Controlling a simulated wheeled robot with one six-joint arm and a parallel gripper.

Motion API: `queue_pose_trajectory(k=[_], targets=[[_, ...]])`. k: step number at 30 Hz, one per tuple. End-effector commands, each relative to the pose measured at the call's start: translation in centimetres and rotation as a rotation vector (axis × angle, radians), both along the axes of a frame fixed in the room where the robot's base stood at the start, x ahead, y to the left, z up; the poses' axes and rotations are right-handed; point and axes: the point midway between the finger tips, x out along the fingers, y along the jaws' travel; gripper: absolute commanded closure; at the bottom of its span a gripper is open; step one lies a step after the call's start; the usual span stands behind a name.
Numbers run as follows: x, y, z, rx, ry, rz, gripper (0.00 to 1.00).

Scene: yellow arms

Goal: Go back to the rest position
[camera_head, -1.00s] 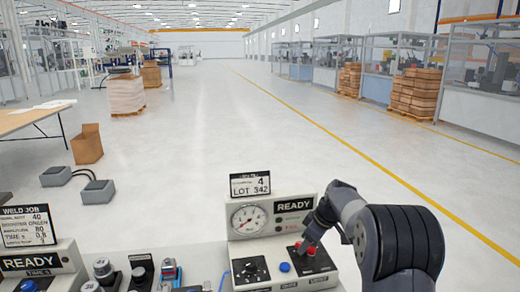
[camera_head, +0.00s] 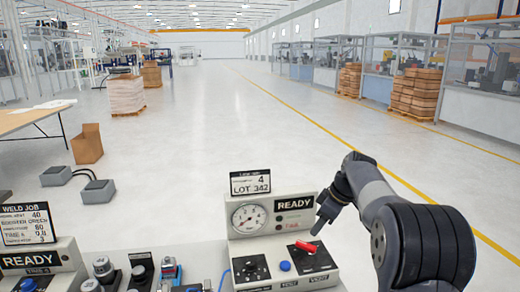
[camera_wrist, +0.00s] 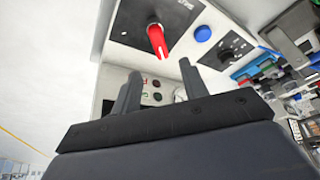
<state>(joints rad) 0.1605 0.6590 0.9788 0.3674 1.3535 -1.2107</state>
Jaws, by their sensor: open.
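My gripper (camera_head: 319,225) is open and empty, above and to the right of the red-handled valve (camera_head: 306,246) on the panel of the machine with the READY display. In the wrist view my gripper's two fingers (camera_wrist: 158,95) stand apart with nothing between them. The red handle (camera_wrist: 157,40) lies beyond the fingertips there, apart from them. The panel (camera_head: 325,278) also bears a blue button (camera_head: 285,267) and a black knob (camera_head: 251,268). A round gauge (camera_head: 249,218) and the READY display (camera_head: 295,204) sit on the raised back part.
A sign reading LOT 342 (camera_head: 250,184) stands on top of the machine. A second READY unit (camera_head: 35,263) with a WELD JOB sign (camera_head: 28,224) is at the lower left. Small devices (camera_head: 140,272) stand between them.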

Motion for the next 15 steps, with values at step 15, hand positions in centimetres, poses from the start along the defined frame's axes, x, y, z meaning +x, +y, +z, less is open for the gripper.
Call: queue_pose_trajectory(k=[15], targets=[[1.2,2.0,-5.7,0.0,0.005,0.001,0.58]])
